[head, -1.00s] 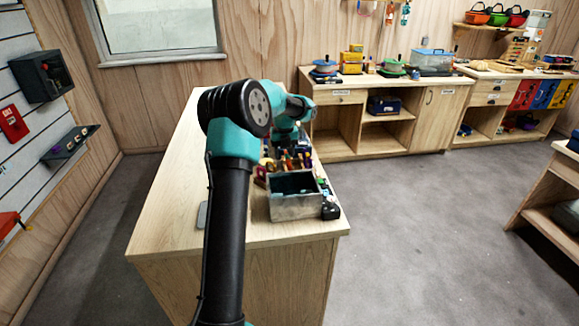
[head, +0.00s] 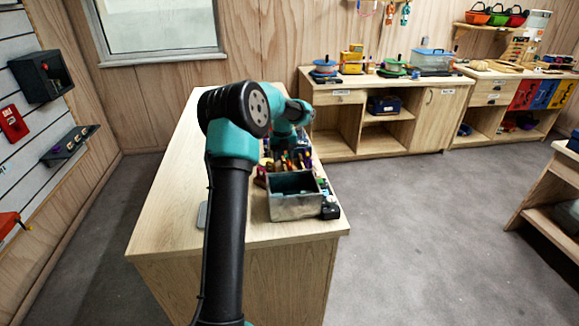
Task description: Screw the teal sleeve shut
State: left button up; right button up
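I cannot make out the teal sleeve; it is too small or hidden behind my arm. My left arm crosses the middle of the view, and its gripper (head: 287,157) is low over the back of the wooden counter, among small coloured gear. The fingers are small, dark and partly hidden, so I cannot tell whether they are open or hold anything. My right gripper is not in view.
A grey open bin (head: 296,208) stands near the counter's front right corner, with a small dark item (head: 330,211) beside it. Small red and yellow pieces (head: 272,177) lie behind the bin. The left side of the counter (head: 170,205) is clear.

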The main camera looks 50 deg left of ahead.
pick_arm(q)
jog(key=shift+f, duration=0.75)
jog(key=shift+w+d, duration=0.4)
jog(key=shift+w, duration=0.2)
jog(key=shift+a+r, duration=0.1)
jog(key=shift+r, duration=1.35)
jog(key=shift+s+a, duration=0.4)
jog(key=shift+s, duration=0.2)
